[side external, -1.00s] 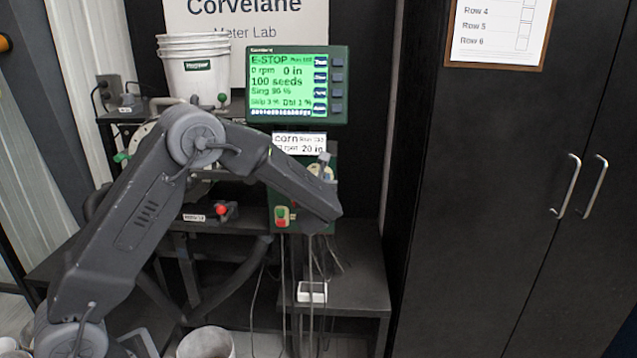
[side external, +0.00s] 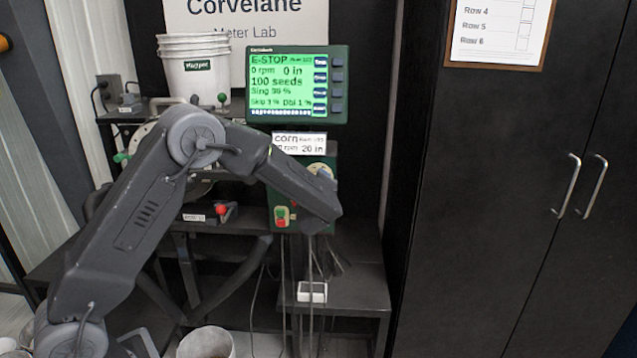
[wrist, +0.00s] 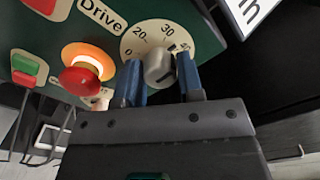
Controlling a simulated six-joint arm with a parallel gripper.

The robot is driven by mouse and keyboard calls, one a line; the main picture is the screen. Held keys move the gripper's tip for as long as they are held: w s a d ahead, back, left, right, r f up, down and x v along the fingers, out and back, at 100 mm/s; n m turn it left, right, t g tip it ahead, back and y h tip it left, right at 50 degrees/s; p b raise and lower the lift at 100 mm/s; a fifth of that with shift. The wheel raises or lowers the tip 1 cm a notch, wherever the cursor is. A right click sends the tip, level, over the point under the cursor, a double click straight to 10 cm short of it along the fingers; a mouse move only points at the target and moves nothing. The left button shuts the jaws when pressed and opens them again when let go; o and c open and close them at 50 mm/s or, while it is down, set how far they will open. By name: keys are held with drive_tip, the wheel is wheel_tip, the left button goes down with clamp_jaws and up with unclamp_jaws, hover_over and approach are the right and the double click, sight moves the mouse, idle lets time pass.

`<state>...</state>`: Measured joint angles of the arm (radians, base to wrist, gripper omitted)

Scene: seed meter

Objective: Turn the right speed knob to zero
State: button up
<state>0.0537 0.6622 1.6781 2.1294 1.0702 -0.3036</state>
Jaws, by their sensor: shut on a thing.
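In the wrist view the grey speed knob (wrist: 158,68) sits on a cream dial (wrist: 134,38) marked 0, 20, 30 and a partly hidden higher number. My gripper (wrist: 159,62) has its blue-padded fingers on either side of the knob, shut on it. A dark mark shows on the knob's lower right, but its exact reading is unclear. In the side view my gripper (side external: 323,172) is at the green control box (side external: 331,157), where my arm hides much of the dial.
A red mushroom button (wrist: 82,76) in an orange ring is close left of the knob. Green and red push buttons (wrist: 26,72) are farther left. The green-lit screen (side external: 289,85) above reads E-STOP and 0 rpm. Black cabinet doors (side external: 500,180) stand to the right.

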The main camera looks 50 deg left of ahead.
drive_tip(key=n, duration=2.4)
drive_tip(key=shift+n, duration=0.4)
drive_tip(key=o, duration=0.9)
drive_tip(key=v, duration=1.4)
